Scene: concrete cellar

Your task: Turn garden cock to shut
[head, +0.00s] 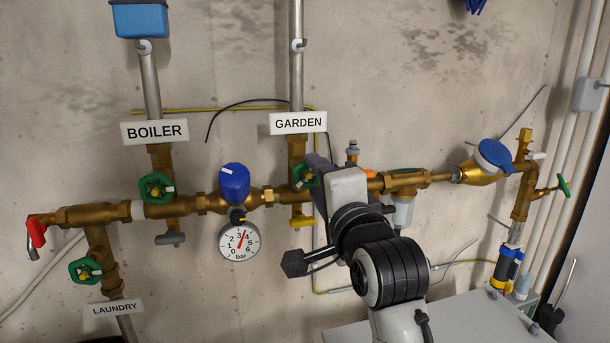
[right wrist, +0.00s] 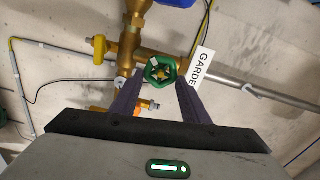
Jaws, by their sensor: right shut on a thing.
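The garden cock is a green handwheel (head: 301,176) on the brass pipe below the GARDEN sign (head: 298,123). In the head view my right gripper (head: 315,173) covers its right side. In the right wrist view the green wheel (right wrist: 161,70) sits between the two dark fingers of my right gripper (right wrist: 156,81), which is shut on it. A pale mark shows on the wheel's face; how far the wheel is turned I cannot tell. The GARDEN sign also shows in the right wrist view (right wrist: 203,70), beside the right finger. My left gripper is not in view.
The boiler cock's green wheel (head: 156,188) and the laundry cock's wheel (head: 85,270) are at left. A pressure gauge (head: 239,241) hangs below a blue cap (head: 234,182). A yellow drain tap (head: 302,221) is just below the garden cock. A grey cabinet top (head: 460,318) is at lower right.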

